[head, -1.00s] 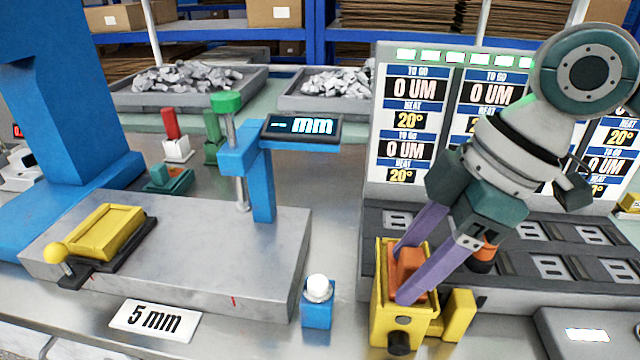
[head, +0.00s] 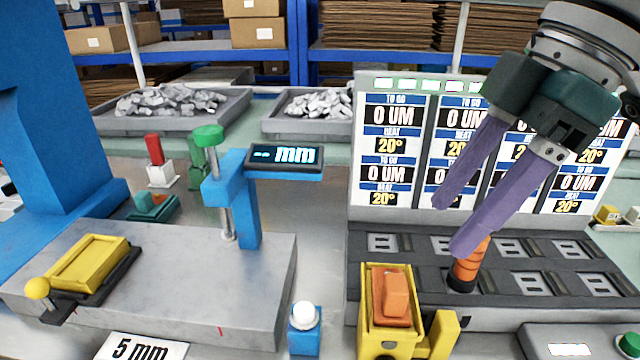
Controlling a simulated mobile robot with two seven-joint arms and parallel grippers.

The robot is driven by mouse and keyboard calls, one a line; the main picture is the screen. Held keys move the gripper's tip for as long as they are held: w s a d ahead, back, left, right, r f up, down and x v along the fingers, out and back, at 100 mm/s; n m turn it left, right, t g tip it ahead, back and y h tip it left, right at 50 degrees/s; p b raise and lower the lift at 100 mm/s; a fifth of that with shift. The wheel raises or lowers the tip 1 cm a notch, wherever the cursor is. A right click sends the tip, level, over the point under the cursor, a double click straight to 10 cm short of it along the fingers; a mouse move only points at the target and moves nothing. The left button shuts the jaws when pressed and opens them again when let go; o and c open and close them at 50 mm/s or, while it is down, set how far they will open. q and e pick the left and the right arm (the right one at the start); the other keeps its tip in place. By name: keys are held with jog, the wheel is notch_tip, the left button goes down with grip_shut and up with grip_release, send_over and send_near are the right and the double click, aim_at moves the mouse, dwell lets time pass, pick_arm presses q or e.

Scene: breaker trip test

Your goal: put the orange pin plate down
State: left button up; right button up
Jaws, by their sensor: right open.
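The orange pin plate (head: 395,298) sits in the yellow holder (head: 373,342) at the front, below the display panel. My right gripper (head: 452,228) is open and empty, above and to the right of the plate and apart from it. Its two purple fingers hang in front of the display panel. My left gripper is not in view.
An orange and black striped post (head: 468,265) stands just below my right fingertips, in the dark slotted rack (head: 535,262). The display panel (head: 392,150) rises behind. A blue gauge stand (head: 248,200) and a blue block with white button (head: 304,328) are to the left.

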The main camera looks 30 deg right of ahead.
jog(key=s+a+f+m, duration=0.1)
jog(key=s+a+f, duration=0.3)
jog(key=a+f, duration=0.45)
jog(key=s+d+f+m+t+h, duration=0.1)
jog(key=s+d+f+m+h, duration=0.1)
jog(key=s+m, duration=0.6)
jog(key=shift+d+f+m+h, duration=0.3)
jog(key=shift+d+f+h, duration=0.1)
jog(key=shift+h, duration=0.4)
jog(key=shift+s, duration=0.1)
